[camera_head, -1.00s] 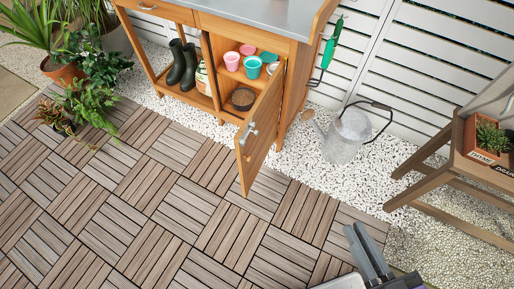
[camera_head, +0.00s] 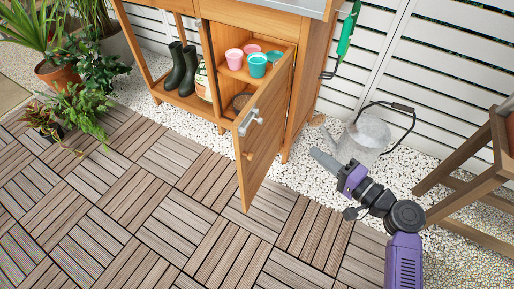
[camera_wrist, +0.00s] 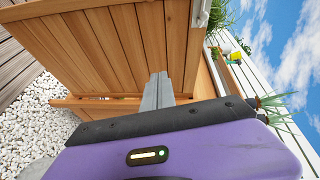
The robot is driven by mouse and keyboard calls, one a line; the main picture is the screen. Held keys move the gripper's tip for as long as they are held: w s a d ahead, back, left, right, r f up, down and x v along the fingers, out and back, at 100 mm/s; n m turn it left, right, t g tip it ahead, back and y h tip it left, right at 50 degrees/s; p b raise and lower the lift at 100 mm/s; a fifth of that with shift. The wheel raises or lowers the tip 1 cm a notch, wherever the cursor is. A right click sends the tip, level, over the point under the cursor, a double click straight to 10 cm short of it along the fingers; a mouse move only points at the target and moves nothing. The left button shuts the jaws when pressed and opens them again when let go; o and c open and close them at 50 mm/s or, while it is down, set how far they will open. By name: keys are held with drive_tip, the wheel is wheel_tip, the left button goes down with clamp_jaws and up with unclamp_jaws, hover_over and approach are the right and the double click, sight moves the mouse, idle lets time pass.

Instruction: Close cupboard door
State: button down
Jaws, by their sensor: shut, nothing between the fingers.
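The wooden cupboard door (camera_head: 262,135) stands open, swung out toward the viewer from the right side of the cupboard (camera_head: 303,90). It has a metal handle (camera_head: 250,121) near its free edge. Pink and teal pots (camera_head: 257,65) show on the shelf inside.
A wooden stand (camera_head: 466,160) is at the right. Black boots (camera_head: 183,68) stand on the shelf left of the door. The decking (camera_head: 165,205) in front is clear.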

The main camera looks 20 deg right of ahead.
drive_tip(key=s+a+r+n+g+y, duration=0.2)
drive_tip(key=s+a+r+n+y, duration=0.15)
drive_tip(key=a+r+y, duration=0.35)
drive_tip(key=f+b+x, duration=0.1)
drive_tip(key=x, duration=1.1)
drive_tip(key=shift+a+m+y, duration=0.25)
drive_tip(key=shift+m+y, duration=0.15)
drive_tip(key=shift+m, duration=0.05)
drive_tip(key=shift+f, duration=0.1)
